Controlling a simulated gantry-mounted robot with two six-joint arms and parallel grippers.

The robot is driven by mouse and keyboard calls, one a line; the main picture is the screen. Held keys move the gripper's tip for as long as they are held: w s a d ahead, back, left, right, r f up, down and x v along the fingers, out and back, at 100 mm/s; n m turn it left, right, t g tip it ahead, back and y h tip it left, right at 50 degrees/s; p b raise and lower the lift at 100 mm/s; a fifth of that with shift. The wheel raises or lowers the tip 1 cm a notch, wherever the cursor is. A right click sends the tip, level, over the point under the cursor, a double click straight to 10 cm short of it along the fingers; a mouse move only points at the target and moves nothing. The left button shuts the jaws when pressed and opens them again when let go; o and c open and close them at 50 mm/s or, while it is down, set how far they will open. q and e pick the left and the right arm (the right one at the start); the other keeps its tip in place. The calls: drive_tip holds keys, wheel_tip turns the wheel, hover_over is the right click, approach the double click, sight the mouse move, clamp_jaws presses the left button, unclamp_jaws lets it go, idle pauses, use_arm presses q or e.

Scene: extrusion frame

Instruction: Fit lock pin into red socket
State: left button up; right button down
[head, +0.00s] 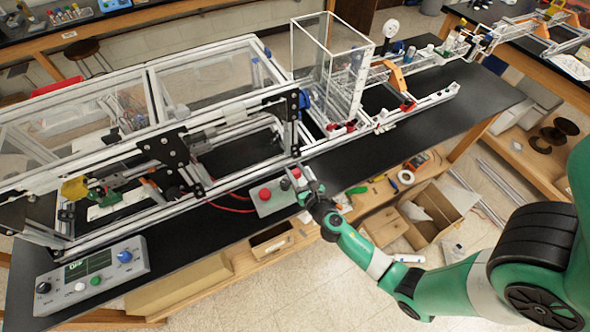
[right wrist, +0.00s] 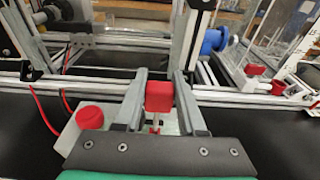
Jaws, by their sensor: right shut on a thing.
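My right gripper (head: 304,180) reaches in over the front edge of the black bench, beside a grey button box (head: 272,205). In the right wrist view its two grey fingers (right wrist: 158,84) are shut on a red block (right wrist: 158,96), which fills the gap between them. A short, thin metal stem (right wrist: 155,122) shows below the block. This looks like the lock pin with a red head, but its far end is hidden. I cannot clearly tell any red socket apart from the other red parts. My left gripper is not in view.
The box's red button (right wrist: 89,117) is close left of the fingers. An aluminium extrusion frame (head: 200,130) with clear panels stands behind, and a tall clear bin (head: 325,60) behind right. Red cables (head: 230,203) lie left. A control panel (head: 92,272) is at front left.

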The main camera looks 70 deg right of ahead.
drive_tip(key=shift+f, duration=0.1)
drive_tip(key=shift+f+b, duration=0.35)
drive_tip(key=shift+b, duration=0.1)
drive_tip(key=shift+f+b, duration=0.8)
drive_tip(key=shift+f, duration=0.05)
drive_tip(key=shift+c, duration=2.1)
unclamp_jaws()
drive_tip(key=v, duration=1.1)
drive_tip(key=shift+s, duration=0.3)
drive_tip(key=shift+a, duration=0.15)
